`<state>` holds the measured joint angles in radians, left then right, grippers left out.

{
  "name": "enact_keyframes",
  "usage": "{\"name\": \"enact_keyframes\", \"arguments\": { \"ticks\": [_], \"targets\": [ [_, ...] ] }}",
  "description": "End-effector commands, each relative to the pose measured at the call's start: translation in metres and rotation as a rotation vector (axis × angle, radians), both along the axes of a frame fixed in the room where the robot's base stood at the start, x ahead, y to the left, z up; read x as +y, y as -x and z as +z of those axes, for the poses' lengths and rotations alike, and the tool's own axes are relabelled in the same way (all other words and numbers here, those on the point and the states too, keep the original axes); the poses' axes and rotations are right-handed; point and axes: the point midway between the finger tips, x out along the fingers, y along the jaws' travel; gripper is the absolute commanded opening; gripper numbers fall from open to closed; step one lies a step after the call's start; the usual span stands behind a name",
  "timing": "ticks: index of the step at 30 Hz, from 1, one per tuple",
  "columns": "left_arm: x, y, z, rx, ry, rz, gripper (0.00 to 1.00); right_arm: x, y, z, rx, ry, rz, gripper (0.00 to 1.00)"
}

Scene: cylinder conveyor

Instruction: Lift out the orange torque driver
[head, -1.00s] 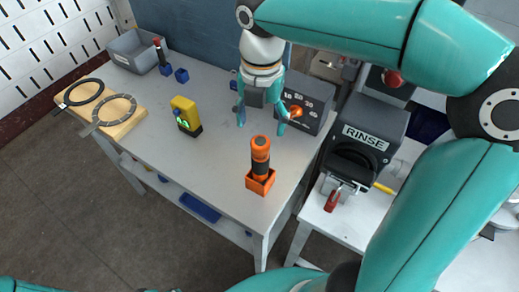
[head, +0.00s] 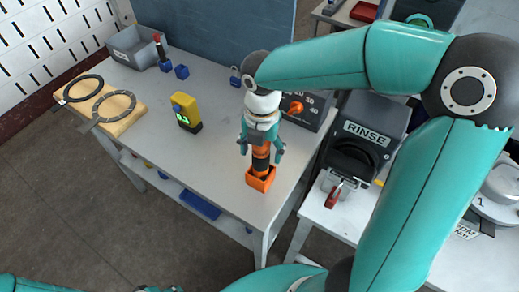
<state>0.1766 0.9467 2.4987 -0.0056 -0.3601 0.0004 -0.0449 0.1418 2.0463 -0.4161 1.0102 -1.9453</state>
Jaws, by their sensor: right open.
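The orange and black torque driver (head: 261,165) stands upright in an orange square holder (head: 260,182) near the front right of the grey table. My right gripper (head: 261,152) points down over the driver. Its teal fingers are open, one on each side of the driver's upper part.
A yellow device (head: 186,112) stands left of the driver. A dark box with an orange knob (head: 296,107) is behind it to the right. A RINSE unit (head: 366,133) stands on the right-hand table. The table (head: 222,180) is clear left of the holder.

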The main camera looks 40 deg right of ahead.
Motion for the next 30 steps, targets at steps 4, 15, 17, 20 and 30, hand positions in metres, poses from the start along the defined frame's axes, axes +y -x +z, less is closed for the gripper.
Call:
{"name": "enact_keyframes", "arguments": {
  "ticks": [4, 15, 17, 20, 30],
  "targets": [
    [0.0000, 0.0000, 0.0000, 0.000, 0.000, 0.000, 0.40, -0.0002, 0.0001, 0.0001, 0.000, 0.000, 0.000, 0.57],
    [0.0000, 0.0000, 0.0000, 0.000, 0.000, 0.000, 0.40, -0.0003, 0.0003, 0.0002, 0.001, 0.001, 0.000, 0.00],
    [0.0000, 0.0000, 0.0000, 0.000, 0.000, 0.000, 0.40, -0.0003, 0.0003, 0.0002, 0.001, 0.001, 0.000, 0.00],
    [0.0000, 0.0000, 0.0000, 0.000, 0.000, 0.000, 0.40, -0.0004, 0.0003, 0.0002, 0.001, 0.001, 0.000, 0.33],
    [0.0000, 0.0000, 0.0016, 0.000, 0.000, 0.000, 0.40, -0.0003, 0.0003, 0.0019, 0.001, 0.001, 0.000, 0.01]
  ]
}}
